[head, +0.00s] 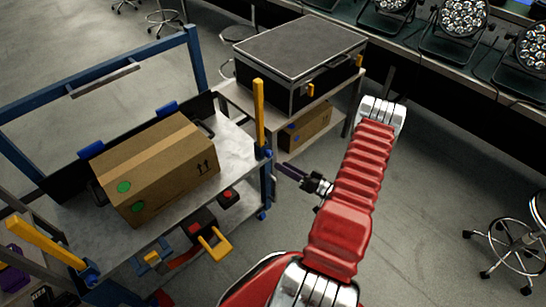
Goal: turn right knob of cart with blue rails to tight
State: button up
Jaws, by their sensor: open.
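The cart with blue rails (195,60) stands at the left in the head view. At the right corner of its grey top a yellow upright bar (259,112) rises from a blue fitting (262,153). A similar yellow bar (45,243) leans at the near left corner. I cannot tell for certain which part is the right knob. My gripper (285,170) is open, just right of the cart's right corner post, with dark fingers pointing left towards it. It looks apart from the blue fitting, though depth is hard to judge. My red arm hides what lies behind it.
A cardboard box (158,168) sits on the cart top. Below its edge are red parts and a yellow handle (215,243). Stage lights line a bench (430,70). Floor right of my arm is clear, except stools (510,235).

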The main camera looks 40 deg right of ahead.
aim_at(271, 155)
jog(key=s+d+f+m+h, duration=0.1)
jog(key=s+d+f+h, duration=0.2)
jog(key=f, duration=0.1)
jog(key=shift+s+f+t, duration=0.15)
jog(key=shift+f+t, duration=0.15)
jog(key=shift+f, duration=0.1)
jog(key=w, duration=1.4)
jog(key=shift+a, duration=0.3)
jog(key=shift+s, duration=0.1)
jog(key=shift+c, duration=0.7)
jog(key=shift+d+m, duration=0.15)
jog(key=shift+m, duration=0.15)
jog(key=c, duration=0.9)
